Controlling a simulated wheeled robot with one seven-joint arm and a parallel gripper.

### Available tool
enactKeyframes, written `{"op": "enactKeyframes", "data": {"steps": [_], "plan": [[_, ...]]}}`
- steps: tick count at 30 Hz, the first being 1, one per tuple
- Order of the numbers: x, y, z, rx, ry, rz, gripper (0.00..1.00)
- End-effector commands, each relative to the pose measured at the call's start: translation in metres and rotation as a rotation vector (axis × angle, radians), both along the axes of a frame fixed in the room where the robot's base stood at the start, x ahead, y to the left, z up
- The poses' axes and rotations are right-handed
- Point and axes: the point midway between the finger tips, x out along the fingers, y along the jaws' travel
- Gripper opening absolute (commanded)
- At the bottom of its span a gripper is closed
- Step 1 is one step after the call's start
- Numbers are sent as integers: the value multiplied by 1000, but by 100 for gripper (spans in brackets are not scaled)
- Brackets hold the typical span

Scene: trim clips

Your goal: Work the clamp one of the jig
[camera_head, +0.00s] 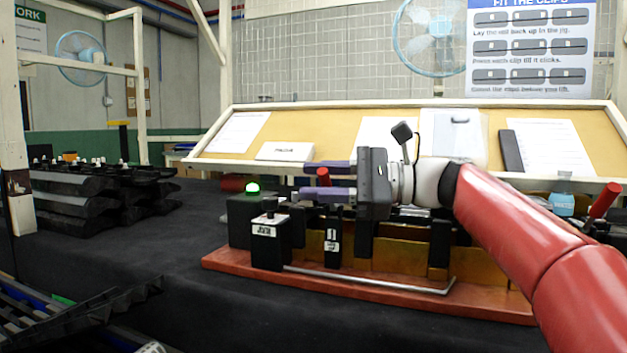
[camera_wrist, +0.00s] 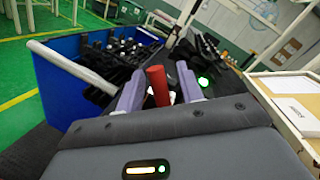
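The jig has a red base (camera_head: 370,287) and stands on the dark bench with black clamp posts and a brass-coloured body (camera_head: 400,257). A red clamp handle (camera_head: 323,176) shows between the purple fingers of my gripper (camera_head: 326,181), which points left above the jig. In the wrist view the red handle (camera_wrist: 158,86) stands between the spread fingertips of my gripper (camera_wrist: 160,88), with a narrow gap on its right. Whether it touches the left finger I cannot tell. A second red handle (camera_head: 604,200) tilts at the jig's right end. The clamp's lower part is hidden.
A green lamp (camera_head: 252,188) glows on a black box at the jig's left. A grey rod (camera_head: 370,284) runs along the base's front. Dark trim parts (camera_head: 95,195) are stacked at left. A sloped board (camera_head: 340,130) stands behind.

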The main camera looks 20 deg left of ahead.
Motion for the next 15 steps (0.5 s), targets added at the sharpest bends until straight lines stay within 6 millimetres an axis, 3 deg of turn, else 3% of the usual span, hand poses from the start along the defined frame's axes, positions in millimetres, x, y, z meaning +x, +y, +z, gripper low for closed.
{"op": "enactKeyframes", "data": {"steps": [4, 12, 15], "plan": [[-2, 10, 0, 0, 0, 0, 37], [-2, 11, 0, 0, 0, -1, 37], [-2, 11, 0, 0, 0, -1, 24]]}}
